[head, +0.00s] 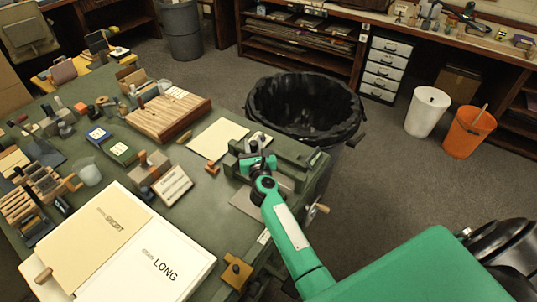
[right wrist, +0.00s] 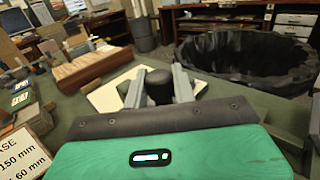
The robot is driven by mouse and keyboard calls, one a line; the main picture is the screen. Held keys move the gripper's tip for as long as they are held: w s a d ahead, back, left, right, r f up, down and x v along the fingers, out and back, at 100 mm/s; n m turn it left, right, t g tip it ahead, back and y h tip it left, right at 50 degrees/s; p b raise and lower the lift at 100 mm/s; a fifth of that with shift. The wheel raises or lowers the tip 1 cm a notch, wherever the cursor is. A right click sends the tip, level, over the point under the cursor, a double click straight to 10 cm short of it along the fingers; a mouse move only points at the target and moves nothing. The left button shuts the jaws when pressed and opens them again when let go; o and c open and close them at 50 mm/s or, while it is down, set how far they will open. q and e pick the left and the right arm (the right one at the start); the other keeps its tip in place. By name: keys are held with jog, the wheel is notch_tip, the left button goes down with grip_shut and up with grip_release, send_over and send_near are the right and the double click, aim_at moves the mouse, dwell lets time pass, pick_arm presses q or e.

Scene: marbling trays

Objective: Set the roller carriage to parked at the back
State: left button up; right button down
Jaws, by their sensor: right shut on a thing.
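The green roller press (head: 302,158) stands at the right edge of the table, with a grey plate (head: 246,206) on its near side. My right gripper (head: 257,148) is over the left part of the press, at the roller carriage, whose body is largely hidden by the gripper and arm. In the right wrist view the two grey fingers are shut on a black knob (right wrist: 159,88), one on each side of it. Whether the carriage is at the back end of its travel cannot be told. My left gripper is in neither view.
A cream sheet (head: 217,138) and a ridged wooden board (head: 170,115) lie beyond the press. Trays marked SHORT (head: 85,235) and LONG (head: 150,262) lie at the near left. A black-lined bin (head: 305,105) stands past the table's right edge.

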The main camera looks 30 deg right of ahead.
jog(key=w, duration=0.1)
jog(key=w+a, duration=0.1)
jog(key=shift+w+a+b, duration=0.25)
jog(key=shift+w+b, duration=0.05)
jog(key=shift+w+a, duration=0.15)
jog(key=shift+w, duration=0.1)
jog(key=shift+r, duration=0.1)
jog(key=c, duration=1.4)
grip_release()
jog(key=shift+a, duration=0.1)
jog(key=shift+o, duration=1.2)
jog(key=shift+w, duration=0.2)
jog(key=shift+s, duration=0.15)
